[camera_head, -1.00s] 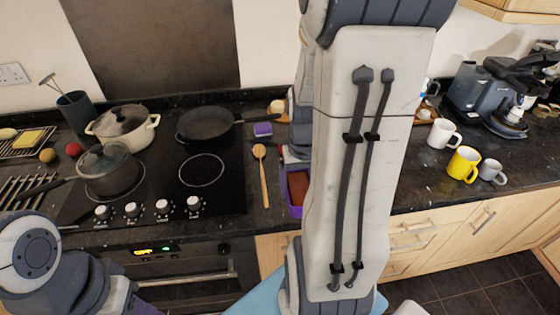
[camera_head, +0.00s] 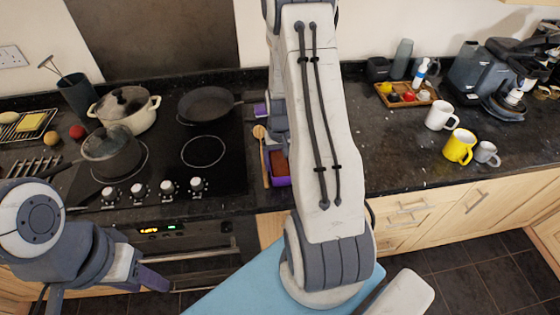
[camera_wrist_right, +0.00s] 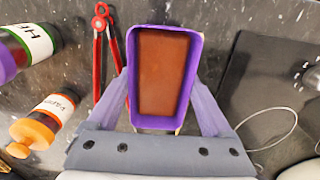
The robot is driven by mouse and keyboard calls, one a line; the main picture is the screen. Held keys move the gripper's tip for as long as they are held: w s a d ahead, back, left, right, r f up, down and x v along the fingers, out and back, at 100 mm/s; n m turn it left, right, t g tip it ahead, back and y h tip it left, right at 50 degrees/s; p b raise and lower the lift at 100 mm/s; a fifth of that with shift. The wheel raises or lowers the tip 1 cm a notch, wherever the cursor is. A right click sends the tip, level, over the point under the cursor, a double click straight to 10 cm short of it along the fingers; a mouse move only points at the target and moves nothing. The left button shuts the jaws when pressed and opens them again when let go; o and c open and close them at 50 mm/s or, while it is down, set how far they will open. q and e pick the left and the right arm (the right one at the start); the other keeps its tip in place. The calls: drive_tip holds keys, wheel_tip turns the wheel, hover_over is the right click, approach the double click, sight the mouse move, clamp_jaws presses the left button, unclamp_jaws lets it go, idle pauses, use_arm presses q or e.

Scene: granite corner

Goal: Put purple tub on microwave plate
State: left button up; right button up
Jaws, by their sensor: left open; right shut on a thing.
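The purple tub (camera_wrist_right: 128,62) has brown contents and sits between the two fingers of my right gripper (camera_wrist_right: 165,108) in the right wrist view. That gripper is shut on the tub. In the head view the tub (camera_head: 280,180) shows at the counter's front, just right of the wooden spoon, partly covered by my right arm. The right gripper's fingers are hidden there. I cannot tell whether the tub touches the counter. My left gripper (camera_head: 150,280) is open and empty in front of the oven, at lower left. No microwave or microwave plate is in view.
A wooden spoon (camera_head: 263,150) lies beside the hob, which holds pots and a pan (camera_head: 207,104). Mugs (camera_head: 459,147), a wooden tray (camera_head: 406,95) and a coffee machine stand right. The wrist view shows bottles (camera_wrist_right: 45,122) and a red-handled tool (camera_wrist_right: 97,60) near the tub.

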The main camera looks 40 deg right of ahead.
drive_tip(key=shift+f, duration=0.3)
drive_tip(key=shift+f, duration=0.15)
drive_tip(key=o, duration=1.5)
